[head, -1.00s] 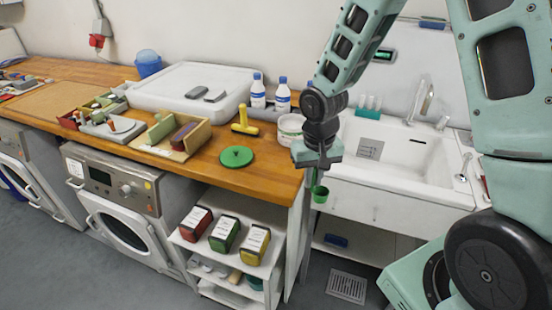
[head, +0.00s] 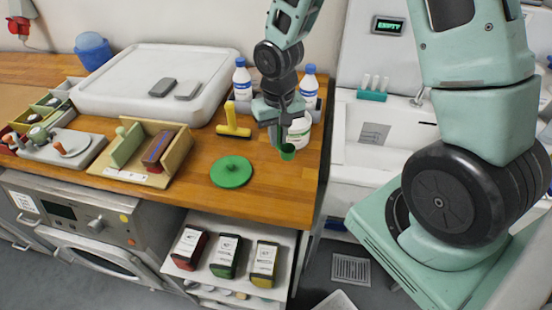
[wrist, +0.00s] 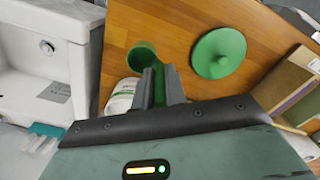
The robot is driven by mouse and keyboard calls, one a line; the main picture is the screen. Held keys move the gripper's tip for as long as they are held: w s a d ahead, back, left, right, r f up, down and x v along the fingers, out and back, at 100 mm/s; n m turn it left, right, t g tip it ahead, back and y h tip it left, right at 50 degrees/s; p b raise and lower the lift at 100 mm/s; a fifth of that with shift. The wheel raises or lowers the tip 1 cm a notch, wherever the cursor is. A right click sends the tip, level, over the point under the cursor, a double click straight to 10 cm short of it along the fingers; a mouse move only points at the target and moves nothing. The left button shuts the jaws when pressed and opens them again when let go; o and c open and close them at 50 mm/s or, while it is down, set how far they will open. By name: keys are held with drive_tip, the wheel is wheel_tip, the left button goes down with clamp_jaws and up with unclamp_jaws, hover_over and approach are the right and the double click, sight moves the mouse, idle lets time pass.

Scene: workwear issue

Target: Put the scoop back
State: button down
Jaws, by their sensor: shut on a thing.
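My gripper (head: 277,136) is shut on the handle of a green scoop (head: 287,152), whose cup hangs below the fingers near the worktop's right end. In the wrist view the scoop's cup (wrist: 141,56) shows just beyond the fingertips (wrist: 160,82). A white tub (head: 301,132) stands on the worktop, right beside and behind the gripper, partly hidden by it; it also shows at the left of the fingers in the wrist view (wrist: 122,97). A round green lid with a knob (head: 232,173) lies flat on the worktop, left of the scoop.
A wooden holder (head: 150,152) is to the left. The sink (head: 375,150) is to the right. Red, green and yellow boxes (head: 225,256) sit on the shelf below.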

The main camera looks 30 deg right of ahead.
wheel_tip(320, 180, down, 8)
drive_tip(key=shift+f+p, duration=0.1)
drive_tip(key=shift+p, duration=0.45)
drive_tip(key=c, duration=1.4)
unclamp_jaws()
drive_tip(key=shift+f, duration=0.1)
drive_tip(key=shift+c, duration=0.2)
wheel_tip(320, 180, up, 12)
drive_tip(key=shift+b, duration=0.95)
drive_tip(key=s+a+r+n, duration=0.4)
drive_tip(key=s+a, duration=0.4)
drive_tip(key=s, duration=0.2)
drive_tip(key=s+a+r+n, duration=0.5)
drive_tip(key=s+a+n, duration=0.1)
drive_tip(key=s+a, duration=0.2)
drive_tip(key=shift+s+r+y, duration=0.25)
drive_tip(key=shift+s+y, duration=0.05)
drive_tip(key=shift+s, duration=0.6)
